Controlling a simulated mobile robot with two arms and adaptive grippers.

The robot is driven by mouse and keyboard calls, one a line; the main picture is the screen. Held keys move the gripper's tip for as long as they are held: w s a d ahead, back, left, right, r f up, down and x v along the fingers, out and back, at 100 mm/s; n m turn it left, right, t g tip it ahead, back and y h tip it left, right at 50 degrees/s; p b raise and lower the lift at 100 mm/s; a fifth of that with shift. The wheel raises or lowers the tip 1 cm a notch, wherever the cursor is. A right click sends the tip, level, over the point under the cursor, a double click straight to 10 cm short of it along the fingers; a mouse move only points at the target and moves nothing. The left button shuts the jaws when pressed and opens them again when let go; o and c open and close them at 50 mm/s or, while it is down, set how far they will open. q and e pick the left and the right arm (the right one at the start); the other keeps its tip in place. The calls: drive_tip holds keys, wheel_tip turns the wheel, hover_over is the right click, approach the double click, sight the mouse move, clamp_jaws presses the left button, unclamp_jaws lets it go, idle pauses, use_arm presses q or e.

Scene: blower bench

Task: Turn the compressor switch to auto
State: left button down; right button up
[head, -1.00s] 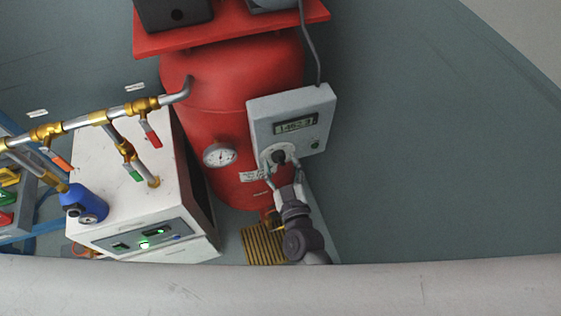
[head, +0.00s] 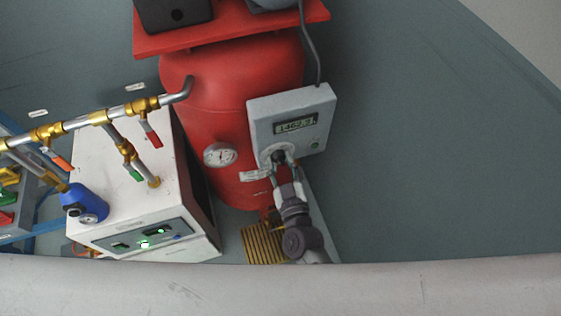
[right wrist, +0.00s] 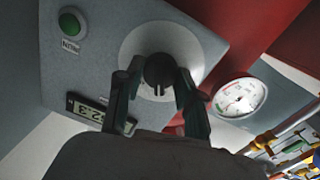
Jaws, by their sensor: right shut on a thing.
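The compressor switch is a dark round knob (head: 279,156) on a pale disc, low on the front of a grey control box (head: 262,113). In the right wrist view the knob (right wrist: 158,69) shows a white mark on the side toward the gripper. My right gripper (head: 282,163) reaches up from below and is shut on the knob, one finger on each side. It also shows in the right wrist view (right wrist: 158,80). The switch position labels are not readable. My left gripper is not in view.
The box has a digital display (head: 296,124) and a green button (head: 315,145). Behind it stands a red tank (head: 215,110) with a round gauge (head: 220,154). A white cabinet (head: 125,190) and brass-valved pipes (head: 80,122) are at left. The floor right of the box is clear.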

drive_tip(key=m, duration=0.2)
drive_tip(key=shift+r+m+p, duration=0.1)
drive_tip(key=shift+m+p, duration=0.2)
drive_tip(key=shift+p, duration=0.1)
drive_tip(key=m, duration=0.2)
drive_tip(key=shift+m+p, duration=0.3)
drive_tip(key=m, duration=0.2)
drive_tip(key=shift+m+g, duration=0.3)
drive_tip(key=shift+d+m, duration=0.1)
drive_tip(key=shift+m, duration=1.6)
drive_tip(key=o, duration=1.2)
drive_tip(key=shift+c, duration=0.2)
